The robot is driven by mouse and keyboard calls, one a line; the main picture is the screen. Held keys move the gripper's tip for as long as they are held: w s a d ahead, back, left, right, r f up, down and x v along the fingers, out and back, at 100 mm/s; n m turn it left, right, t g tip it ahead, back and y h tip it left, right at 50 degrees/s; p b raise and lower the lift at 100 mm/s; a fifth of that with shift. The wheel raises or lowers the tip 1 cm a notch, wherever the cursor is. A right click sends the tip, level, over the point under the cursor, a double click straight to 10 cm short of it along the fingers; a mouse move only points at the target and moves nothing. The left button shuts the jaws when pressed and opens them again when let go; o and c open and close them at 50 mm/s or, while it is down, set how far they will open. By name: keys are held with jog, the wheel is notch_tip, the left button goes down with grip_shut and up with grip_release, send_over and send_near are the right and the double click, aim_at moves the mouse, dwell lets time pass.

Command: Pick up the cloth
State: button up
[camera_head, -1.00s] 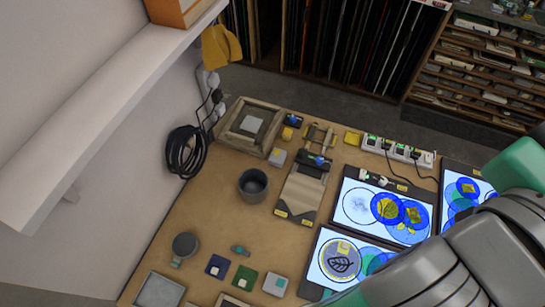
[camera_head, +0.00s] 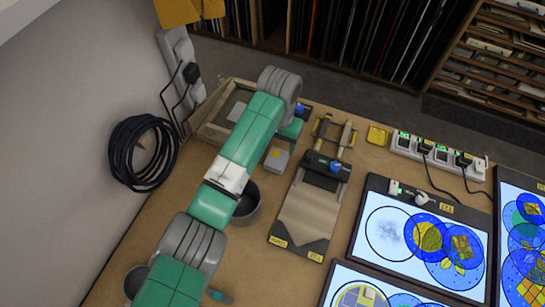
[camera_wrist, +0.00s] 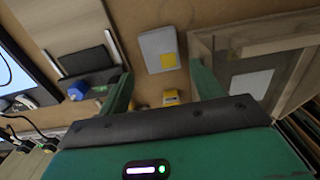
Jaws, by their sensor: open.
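A flat light-grey square with a yellow label (camera_head: 277,158) lies on the table just right of the wooden tray; it could be the folded cloth, but I cannot tell for sure. The wrist view shows this grey square (camera_wrist: 159,49) ahead of my fingertips, between their lines and apart from them. A paler flat piece (camera_wrist: 249,84) lies inside the wooden tray (camera_wrist: 226,42). My gripper (camera_wrist: 161,72) is open and empty. In the head view my wrist hides part of the tray and the table around the gripper.
A dark grey cup (camera_head: 247,204) stands beneath my forearm. A board with a dark clamp (camera_head: 307,218) lies to the right. Lit panels (camera_head: 420,240) and a power strip (camera_head: 437,154) fill the right side. A black cable coil (camera_head: 142,153) hangs on the left wall.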

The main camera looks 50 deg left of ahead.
aim_at(277, 158)
notch_tip(277, 158, down, 2)
jog(key=shift+d+f, duration=0.1)
jog(key=shift+f, duration=0.15)
notch_tip(277, 158, down, 5)
jog(key=shift+f+b, duration=0.1)
jog(key=shift+b, duration=0.95)
jog(key=shift+a, duration=0.2)
jog(key=c, duration=0.8)
